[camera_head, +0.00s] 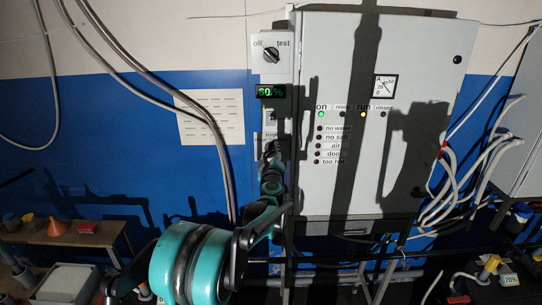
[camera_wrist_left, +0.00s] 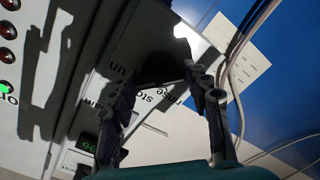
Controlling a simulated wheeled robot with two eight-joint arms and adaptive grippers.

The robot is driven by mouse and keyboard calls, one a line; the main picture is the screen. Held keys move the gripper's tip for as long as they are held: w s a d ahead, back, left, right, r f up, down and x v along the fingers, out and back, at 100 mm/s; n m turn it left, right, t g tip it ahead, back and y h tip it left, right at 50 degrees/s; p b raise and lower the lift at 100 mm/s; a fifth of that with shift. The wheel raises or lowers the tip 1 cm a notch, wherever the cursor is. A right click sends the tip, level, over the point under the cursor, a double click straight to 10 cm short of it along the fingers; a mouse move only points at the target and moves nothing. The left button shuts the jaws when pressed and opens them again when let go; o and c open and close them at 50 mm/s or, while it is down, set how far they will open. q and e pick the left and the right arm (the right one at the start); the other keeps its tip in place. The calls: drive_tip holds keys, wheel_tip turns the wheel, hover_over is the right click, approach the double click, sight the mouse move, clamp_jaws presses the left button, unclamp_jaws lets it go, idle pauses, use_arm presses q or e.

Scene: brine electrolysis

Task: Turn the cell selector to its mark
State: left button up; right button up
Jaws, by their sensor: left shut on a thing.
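The cell selector's dark knob (camera_wrist_left: 162,66) shows in the left wrist view, in shadow between the fingers of my left gripper (camera_wrist_left: 160,82). Labels including "run", "stop" and "rinse" lie around it on a pale plate. My left gripper is shut on the knob. In the head view my left gripper (camera_head: 271,147) reaches up to the narrow strip left of the cabinet, below the green display, and with its arm hides most of the selector. The knob's pointer and its mark cannot be made out. My right gripper is in neither view.
Above the selector are a green "80%" display (camera_head: 270,91) and an off/test switch (camera_head: 271,54). The grey cabinet (camera_head: 430,80) with indicator lamps and a gauge (camera_head: 383,86) stands close on the right. Hoses (camera_head: 215,140) hang on the left. A low shelf (camera_head: 75,236) holds small items.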

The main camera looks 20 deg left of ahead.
use_arm(q)
drive_tip(key=n+b, duration=0.2)
drive_tip(key=n, duration=0.2)
drive_tip(key=shift+f, duration=0.15)
drive_tip(key=n+b, duration=0.1)
drive_tip(key=n, duration=0.3)
drive_tip(key=shift+n+b, duration=0.3)
drive_tip(key=shift+n, duration=0.1)
drive_tip(key=o, duration=1.2)
drive_tip(key=shift+c, duration=0.2)
drive_tip(key=shift+s, duration=0.1)
drive_tip(key=v, duration=1.2)
